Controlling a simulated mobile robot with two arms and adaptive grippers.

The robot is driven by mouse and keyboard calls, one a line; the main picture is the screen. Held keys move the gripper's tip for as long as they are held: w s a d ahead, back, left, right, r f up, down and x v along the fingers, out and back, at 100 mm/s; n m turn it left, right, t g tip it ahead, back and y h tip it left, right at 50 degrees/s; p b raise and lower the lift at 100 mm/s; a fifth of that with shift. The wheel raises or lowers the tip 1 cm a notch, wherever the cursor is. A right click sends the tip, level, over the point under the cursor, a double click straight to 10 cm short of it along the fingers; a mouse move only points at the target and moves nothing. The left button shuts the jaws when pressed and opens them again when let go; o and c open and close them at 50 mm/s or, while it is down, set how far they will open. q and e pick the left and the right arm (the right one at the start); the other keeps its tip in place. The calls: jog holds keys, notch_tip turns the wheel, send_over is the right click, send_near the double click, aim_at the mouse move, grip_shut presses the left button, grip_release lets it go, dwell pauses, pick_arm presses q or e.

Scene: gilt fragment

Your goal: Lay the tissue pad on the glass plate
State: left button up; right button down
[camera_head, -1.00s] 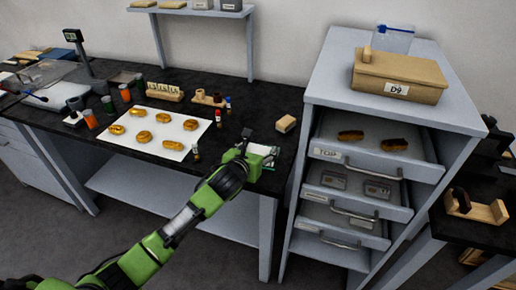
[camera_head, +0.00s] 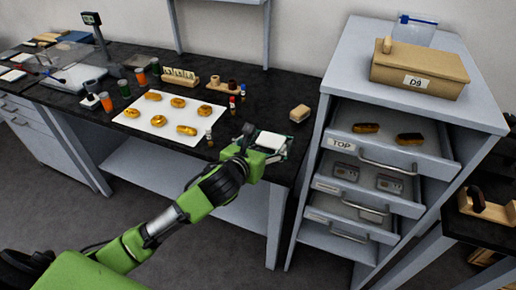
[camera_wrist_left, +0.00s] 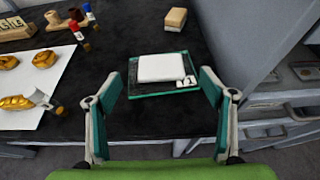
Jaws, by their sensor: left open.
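The tissue pad (camera_wrist_left: 161,68), a flat white square, lies on the glass plate (camera_wrist_left: 137,92), a clear sheet with green edges. White marks like digits (camera_wrist_left: 186,82) sit at the plate's front right corner. The pad also shows in the head view (camera_head: 270,140), at the bench's right end. My left gripper (camera_head: 264,147) is open. In the left wrist view its fingers (camera_wrist_left: 161,82) stand apart at the near side of the plate, with the pad beyond and between them, not gripped. In the head view the gripper hides part of the plate. My right gripper is not in view.
A tan block (camera_wrist_left: 175,19) lies behind the plate. A white sheet (camera_head: 146,121) with several golden pieces is to the left, with small bottles (camera_head: 208,137) near its edge. The grey drawer cabinet (camera_head: 335,100) stands close on the right. Bare black bench surrounds the plate.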

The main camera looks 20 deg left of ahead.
pick_arm(q)
jog(key=shift+v, duration=1.85)
